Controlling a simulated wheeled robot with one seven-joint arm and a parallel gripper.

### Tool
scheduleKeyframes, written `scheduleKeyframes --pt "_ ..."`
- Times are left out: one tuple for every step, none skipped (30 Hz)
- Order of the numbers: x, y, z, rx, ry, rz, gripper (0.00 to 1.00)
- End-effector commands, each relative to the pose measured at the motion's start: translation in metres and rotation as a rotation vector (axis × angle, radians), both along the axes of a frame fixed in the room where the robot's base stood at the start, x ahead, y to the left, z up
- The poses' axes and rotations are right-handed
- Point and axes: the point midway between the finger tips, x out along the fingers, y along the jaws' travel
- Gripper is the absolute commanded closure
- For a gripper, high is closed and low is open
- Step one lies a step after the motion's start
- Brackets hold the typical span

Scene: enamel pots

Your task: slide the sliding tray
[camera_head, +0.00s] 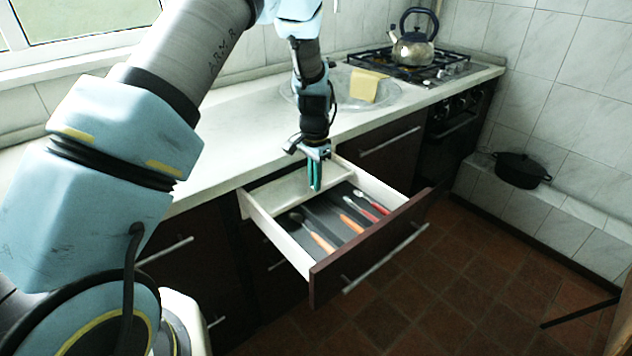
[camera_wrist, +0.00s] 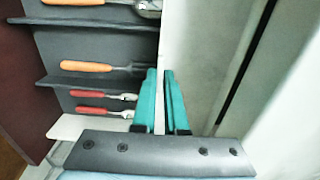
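A dark-fronted drawer (camera_head: 330,276) with pale side walls is pulled out under the worktop. The sliding tray (camera_head: 277,194) is a pale, shallow, empty tray across the drawer's back part; in the wrist view it is the pale surface (camera_wrist: 205,50) on the right. My gripper (camera_head: 315,189) points down at the tray's near wall. In the wrist view the teal fingers (camera_wrist: 161,75) are close together with a narrow gap, at the edge between tray and cutlery. I cannot tell whether they press on the wall.
Orange- and red-handled cutlery (camera_head: 352,223) lies in dark compartments in front of the tray. The worktop (camera_head: 225,140) edge is behind the drawer. A sink (camera_head: 300,92), a kettle (camera_head: 414,46) on the hob and a black pot (camera_head: 521,171) stand farther away.

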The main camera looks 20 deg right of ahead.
Motion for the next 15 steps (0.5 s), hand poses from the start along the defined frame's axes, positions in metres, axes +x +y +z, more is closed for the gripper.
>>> scheduleKeyframes --pt "0.0 0.0 0.0 -0.001 0.0 0.0 0.84" --pt "0.0 0.0 0.0 0.0 0.0 0.0 0.8" --pt "0.0 0.0 0.0 0.0 0.0 0.0 0.78" --pt "0.0 0.0 0.0 0.0 0.0 0.0 0.78" --pt "0.0 0.0 0.0 0.0 0.0 0.0 0.78" --pt "0.0 0.0 0.0 0.0 0.0 0.0 0.78" --pt "0.0 0.0 0.0 0.0 0.0 0.0 0.78" --pt "0.0 0.0 0.0 0.0 0.0 0.0 0.78" --pt "0.0 0.0 0.0 0.0 0.0 0.0 0.78" --pt "0.0 0.0 0.001 0.0 0.0 0.0 0.78" --pt "0.0 0.0 0.001 -0.001 0.0 0.0 0.78" --pt "0.0 -0.001 0.003 -0.001 -0.001 0.0 0.78" --pt "0.0 -0.001 0.005 -0.002 -0.001 0.0 0.78" --pt "0.0 -0.001 0.008 -0.002 -0.001 0.0 0.78" --pt "0.0 -0.001 0.014 -0.003 -0.002 0.0 0.78"
